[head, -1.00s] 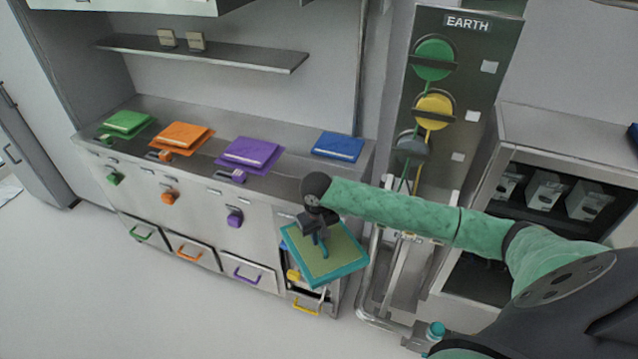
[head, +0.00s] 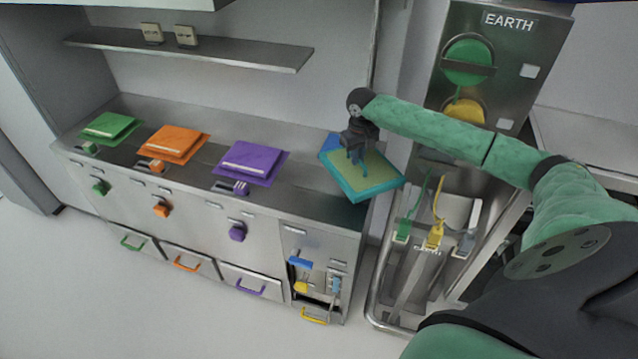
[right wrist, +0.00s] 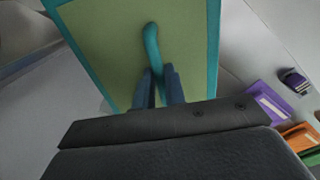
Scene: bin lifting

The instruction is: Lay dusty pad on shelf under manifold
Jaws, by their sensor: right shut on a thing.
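The pad with a yellowish, dusty-looking face and teal edges (head: 368,183) is in my right gripper (head: 358,156). The gripper is shut on the pad's teal loop handle (right wrist: 153,48), and the pad hangs tilted above the right end of the metal counter. In the right wrist view the pad (right wrist: 105,45) fills the upper middle, beyond the fingers (right wrist: 160,88). A metal wall shelf (head: 240,58) runs above the counter. I cannot tell which part is the manifold. My left gripper is not in view.
Green (head: 108,126), orange (head: 172,143) and purple (head: 250,162) pads lie on the counter (head: 205,118). The EARTH panel (head: 535,60) and a metal tube frame (head: 372,290) stand to the right.

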